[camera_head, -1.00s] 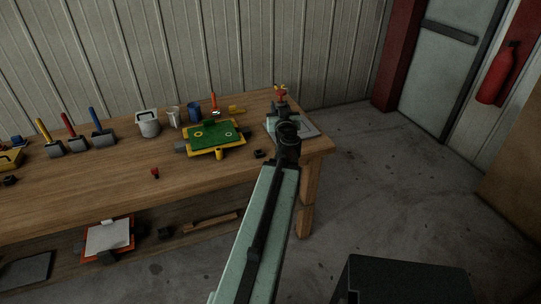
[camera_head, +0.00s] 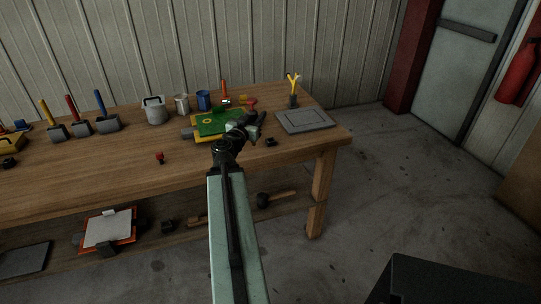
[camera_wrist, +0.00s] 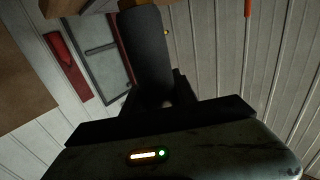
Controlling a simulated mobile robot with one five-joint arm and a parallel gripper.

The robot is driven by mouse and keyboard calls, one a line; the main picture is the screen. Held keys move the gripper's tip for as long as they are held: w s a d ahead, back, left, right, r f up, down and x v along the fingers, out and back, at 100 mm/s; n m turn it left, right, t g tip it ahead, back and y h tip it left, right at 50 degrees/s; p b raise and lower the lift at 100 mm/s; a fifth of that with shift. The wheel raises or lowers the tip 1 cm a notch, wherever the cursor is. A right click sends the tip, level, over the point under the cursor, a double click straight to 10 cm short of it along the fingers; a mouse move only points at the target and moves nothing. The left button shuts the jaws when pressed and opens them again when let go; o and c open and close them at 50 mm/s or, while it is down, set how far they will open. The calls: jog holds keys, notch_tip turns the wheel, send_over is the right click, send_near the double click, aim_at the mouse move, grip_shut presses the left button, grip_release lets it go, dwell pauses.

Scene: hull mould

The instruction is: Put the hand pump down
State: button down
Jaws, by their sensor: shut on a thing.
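The hand pump shows in the wrist view as a dark grey cylinder (camera_wrist: 147,50) between my jaws. In the head view my gripper (camera_head: 250,127) is shut on it, over the workbench near the right edge of the green board (camera_head: 212,124). A red part (camera_head: 250,103) shows just beyond the jaws and seems to belong to the pump. My gripper hides much of the pump. I cannot tell whether the pump touches the board or the bench.
A flat grey mat (camera_head: 304,121) lies bare at the bench's right end. A yellow forked tool (camera_head: 293,88) stands behind it. A small black block (camera_head: 270,142) and a red piece (camera_head: 160,157) lie in front.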

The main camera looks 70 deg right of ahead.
notch_tip(320, 180, down, 2)
jog(key=w+a+g, duration=0.1)
jog(key=w+a, duration=0.2)
jog(key=s+d+f+b, duration=0.2)
jog(key=d+b, duration=0.1)
jog(key=d, duration=0.4)
jog(key=s+d+f+b, duration=0.3)
jog(key=d, duration=0.5)
jog(key=shift+s+d+f+m, duration=0.15)
jog(key=shift+s+m, duration=0.2)
jog(key=shift+m, duration=0.05)
jog(key=c, duration=1)
grip_release()
jog(key=shift+r, duration=0.25)
jog(key=w+a, duration=0.1)
jog(key=a, duration=1.1)
jog(key=shift+w, duration=0.15)
